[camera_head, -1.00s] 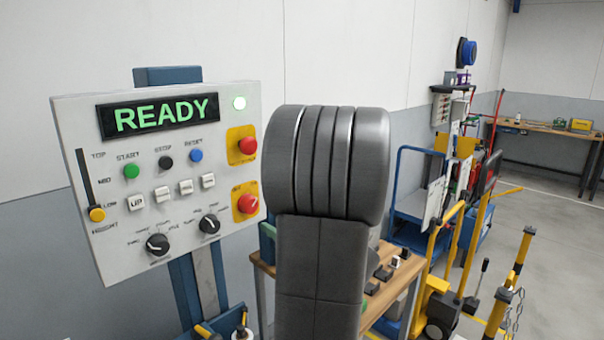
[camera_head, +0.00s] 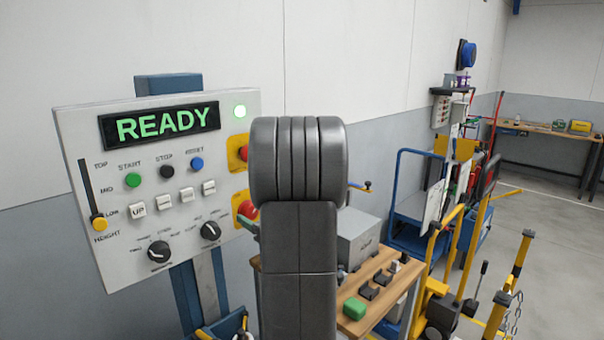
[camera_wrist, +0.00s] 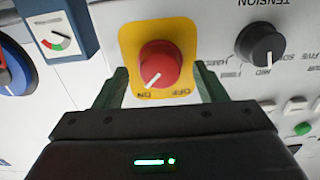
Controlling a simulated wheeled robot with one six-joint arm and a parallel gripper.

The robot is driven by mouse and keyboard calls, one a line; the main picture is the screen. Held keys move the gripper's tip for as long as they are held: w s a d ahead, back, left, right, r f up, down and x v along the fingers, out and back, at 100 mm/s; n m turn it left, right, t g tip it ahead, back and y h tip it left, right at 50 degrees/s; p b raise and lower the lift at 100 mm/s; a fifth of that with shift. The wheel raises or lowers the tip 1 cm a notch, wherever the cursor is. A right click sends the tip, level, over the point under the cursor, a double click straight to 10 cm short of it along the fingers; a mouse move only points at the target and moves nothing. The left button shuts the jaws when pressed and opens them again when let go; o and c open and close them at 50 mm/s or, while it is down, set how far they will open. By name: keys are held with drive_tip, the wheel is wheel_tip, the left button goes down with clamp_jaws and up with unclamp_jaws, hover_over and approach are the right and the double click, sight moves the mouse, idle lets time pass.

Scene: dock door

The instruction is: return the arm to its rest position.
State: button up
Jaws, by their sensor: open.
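My gripper (camera_wrist: 161,72) shows in the wrist view with its two green fingers open and apart. A red rotary knob (camera_wrist: 168,62) on a yellow plate (camera_wrist: 130,35) appears between the fingers; I cannot tell whether they touch it. The knob's white mark points toward the ON label. In the head view my arm covers most of the gripper and stands in front of the panel's right edge. The lower red knob (camera_head: 247,210) is partly hidden there.
A wooden bench (camera_head: 375,318) with a grey box (camera_head: 365,238) and a green block (camera_head: 355,308) stands right of my arm. A blue cart (camera_head: 405,200) and yellow posts (camera_head: 520,250) stand farther right. Open floor (camera_head: 565,250) lies at the far right.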

drive_tip(key=shift+x, duration=0.8)
drive_tip(key=shift+s+d+n+b, duration=0.1)
drive_tip(key=shift+n+b, duration=0.75)
drive_tip(key=shift+n, duration=7.55)
